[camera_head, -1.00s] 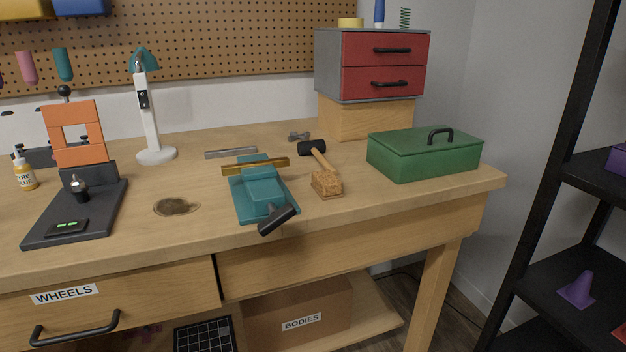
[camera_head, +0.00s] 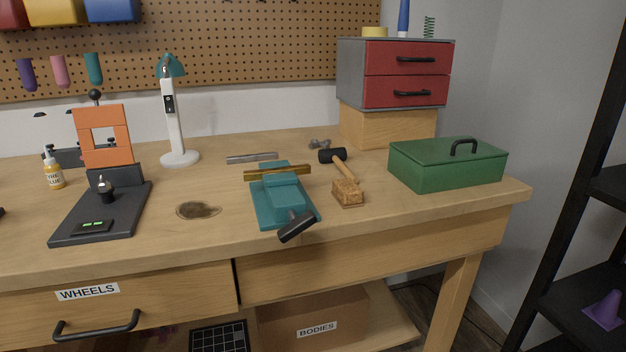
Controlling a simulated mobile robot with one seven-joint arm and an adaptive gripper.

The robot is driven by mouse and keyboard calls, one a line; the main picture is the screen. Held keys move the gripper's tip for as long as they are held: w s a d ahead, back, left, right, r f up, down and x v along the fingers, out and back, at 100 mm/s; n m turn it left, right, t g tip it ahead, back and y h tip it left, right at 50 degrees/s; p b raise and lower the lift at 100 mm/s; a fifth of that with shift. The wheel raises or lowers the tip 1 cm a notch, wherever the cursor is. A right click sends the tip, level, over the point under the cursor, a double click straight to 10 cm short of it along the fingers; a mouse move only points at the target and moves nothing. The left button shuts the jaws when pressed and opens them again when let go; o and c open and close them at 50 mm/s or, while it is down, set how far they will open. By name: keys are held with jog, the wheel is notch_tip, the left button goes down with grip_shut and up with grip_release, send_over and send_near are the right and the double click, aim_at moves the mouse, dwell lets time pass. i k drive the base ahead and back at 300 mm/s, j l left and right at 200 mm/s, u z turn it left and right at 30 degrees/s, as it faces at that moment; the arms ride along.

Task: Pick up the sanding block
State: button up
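A small brown, cork-textured block (camera_head: 348,193), which looks like the sanding block, sits on the workbench right of the teal vise. A mallet (camera_head: 332,156) with a black head lies behind it, its wooden handle running toward the block. I cannot tell whether handle and block touch. My gripper is not in view.
The teal vise (camera_head: 283,203) with its dark handle stands close left of the block. A green lidded box (camera_head: 447,172) stands to the right, with bare benchtop between. A red drawer cabinet (camera_head: 405,75) on a wooden block is behind. The bench's front edge is near.

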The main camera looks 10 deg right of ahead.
aim_at(348, 194)
jog(key=l+u, duration=0.45)
jog(key=k+l+u, duration=0.2)
jog(key=l+u, duration=0.25)
jog(key=k+l+u, duration=0.15)
jog(key=l+u, duration=0.25)
jog(key=i+l, duration=0.35)
jog(key=i, duration=0.05)
